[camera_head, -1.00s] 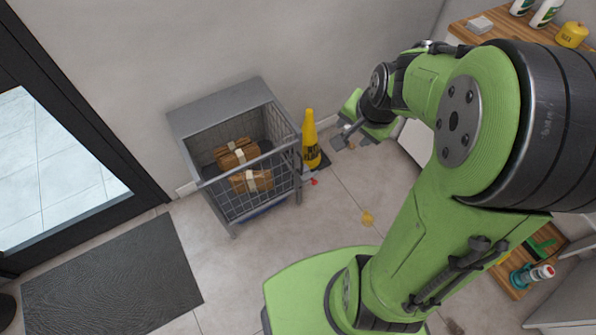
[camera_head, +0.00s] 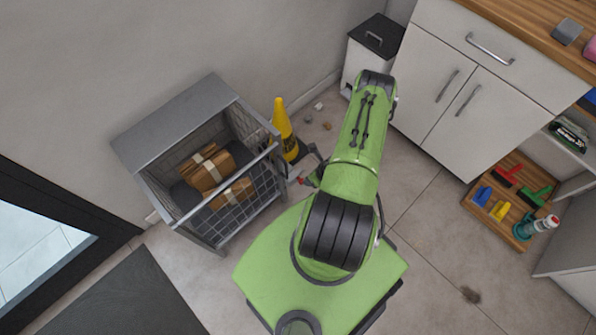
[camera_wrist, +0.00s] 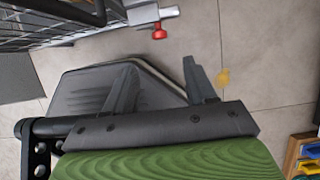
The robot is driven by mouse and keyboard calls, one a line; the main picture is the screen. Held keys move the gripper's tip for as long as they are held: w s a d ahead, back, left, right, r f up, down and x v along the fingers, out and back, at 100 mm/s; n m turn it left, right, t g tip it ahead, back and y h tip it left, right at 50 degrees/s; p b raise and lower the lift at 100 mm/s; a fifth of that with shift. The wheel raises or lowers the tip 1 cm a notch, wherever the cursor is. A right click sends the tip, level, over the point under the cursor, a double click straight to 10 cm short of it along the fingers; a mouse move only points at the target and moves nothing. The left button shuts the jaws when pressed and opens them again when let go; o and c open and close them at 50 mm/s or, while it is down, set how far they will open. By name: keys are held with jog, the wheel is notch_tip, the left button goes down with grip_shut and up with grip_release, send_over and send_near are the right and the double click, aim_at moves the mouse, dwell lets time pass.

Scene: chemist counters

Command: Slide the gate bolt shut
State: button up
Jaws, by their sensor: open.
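The gate bolt shows in the wrist view as a pale metal bar (camera_wrist: 152,14) with a red knob (camera_wrist: 159,32), at the top middle beside the gate's edge. The red knob also shows small in the head view (camera_head: 301,181), at the right side of the cage. The wire gate (camera_head: 240,205) is the cage's front and shows at the upper left of the wrist view (camera_wrist: 45,25). My gripper (camera_wrist: 160,72) is open and empty, its fingers pointing toward the knob but apart from it. In the head view my gripper (camera_head: 311,163) is partly hidden by my arm.
The grey cage (camera_head: 165,125) holds brown parcels (camera_head: 208,170). A bin (camera_head: 375,40) and white cabinets (camera_head: 450,90) stand at the back right. The floor between is mostly clear.

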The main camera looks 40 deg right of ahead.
aim_at(298, 178)
jog(key=b+x, duration=0.5)
jog(key=x, duration=0.9)
jog(key=shift+a+b, duration=0.1)
jog(key=shift+b, duration=0.2)
jog(key=shift+s, duration=0.1)
grip_shut()
